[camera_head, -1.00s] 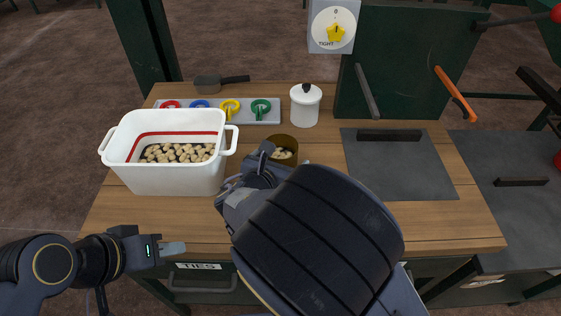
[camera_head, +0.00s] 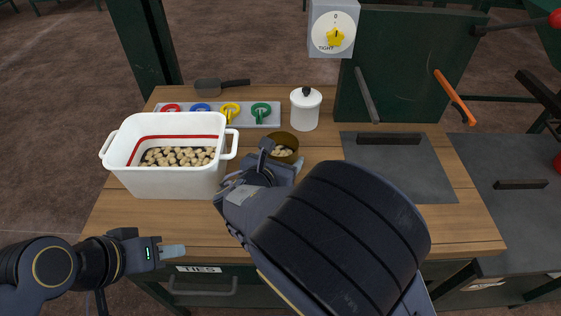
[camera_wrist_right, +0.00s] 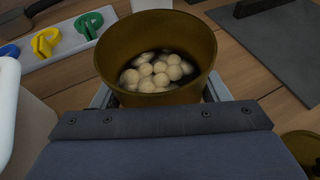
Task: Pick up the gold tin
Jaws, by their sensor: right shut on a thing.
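The gold tin (camera_head: 283,145) is a round, open-topped tin with pale round pieces inside. It is near the middle of the table, right of the white bin. My right gripper (camera_head: 278,160) is shut on the tin from the near side. In the right wrist view the tin (camera_wrist_right: 155,42) fills the top middle, upright, with the fingers of the right gripper (camera_wrist_right: 157,95) at its two sides. I cannot tell whether its base touches the table. My left gripper (camera_head: 172,251) is at the lower left, away from the tin; its finger gap does not show clearly.
A white bin (camera_head: 165,182) of pale pieces stands left of the tin. Behind are a tray (camera_head: 215,120) with coloured ties, a white lidded pot (camera_head: 305,112) and a scoop (camera_head: 208,88). A grey plate (camera_head: 400,175) lies right. A gold object (camera_wrist_right: 302,148) shows at the wrist view's lower right.

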